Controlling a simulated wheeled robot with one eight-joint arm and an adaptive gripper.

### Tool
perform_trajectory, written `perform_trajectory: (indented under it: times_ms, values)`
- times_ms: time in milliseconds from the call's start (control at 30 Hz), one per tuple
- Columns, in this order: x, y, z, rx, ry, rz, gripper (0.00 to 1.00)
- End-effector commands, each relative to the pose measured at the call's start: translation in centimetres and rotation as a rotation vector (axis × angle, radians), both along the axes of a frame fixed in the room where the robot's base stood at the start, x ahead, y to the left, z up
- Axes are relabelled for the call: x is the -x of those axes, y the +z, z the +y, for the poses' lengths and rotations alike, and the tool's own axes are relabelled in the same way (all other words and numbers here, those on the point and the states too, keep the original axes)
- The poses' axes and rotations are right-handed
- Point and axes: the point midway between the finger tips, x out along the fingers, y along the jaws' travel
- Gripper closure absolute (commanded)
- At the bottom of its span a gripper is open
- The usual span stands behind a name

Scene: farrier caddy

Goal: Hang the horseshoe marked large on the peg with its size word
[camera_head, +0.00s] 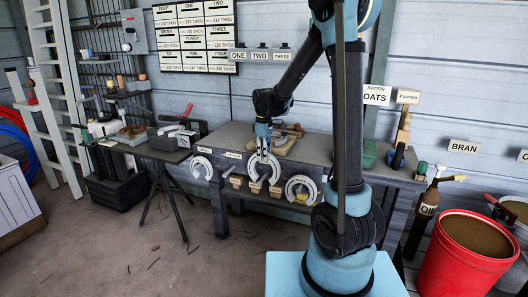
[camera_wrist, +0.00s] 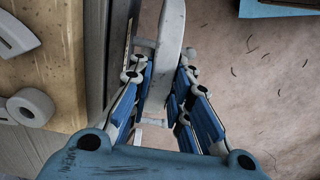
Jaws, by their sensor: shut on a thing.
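My gripper (camera_head: 263,147) is shut on a pale horseshoe (camera_head: 254,172) at the front edge of the bench. In the wrist view the horseshoe (camera_wrist: 171,35) shows edge-on between the blue fingers (camera_wrist: 160,95). Its size mark cannot be read. A second pale horseshoe (camera_head: 201,161) hangs at the bench front to the left, and a third (camera_head: 300,181) to the right. Small white labels (camera_head: 233,155) sit along the bench edge, too small to read. The peg behind the held horseshoe is hidden, and I cannot tell whether the horseshoe touches one.
The dark workbench (camera_head: 240,136) carries a wooden board (camera_head: 285,149) and small items. Small tan blocks (camera_head: 237,183) show low along its front. A smaller stand with tools (camera_head: 150,150) is at left. A red bucket (camera_head: 465,255) stands at right.

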Motion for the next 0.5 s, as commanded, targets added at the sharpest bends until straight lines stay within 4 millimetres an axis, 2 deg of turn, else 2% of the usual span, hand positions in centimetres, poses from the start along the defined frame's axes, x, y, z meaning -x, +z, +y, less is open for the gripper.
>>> perform_trajectory:
  times_ms: [500]
  values:
    - [0.0, -3.8, 0.0, 0.000, 0.000, 0.000, 1.00]
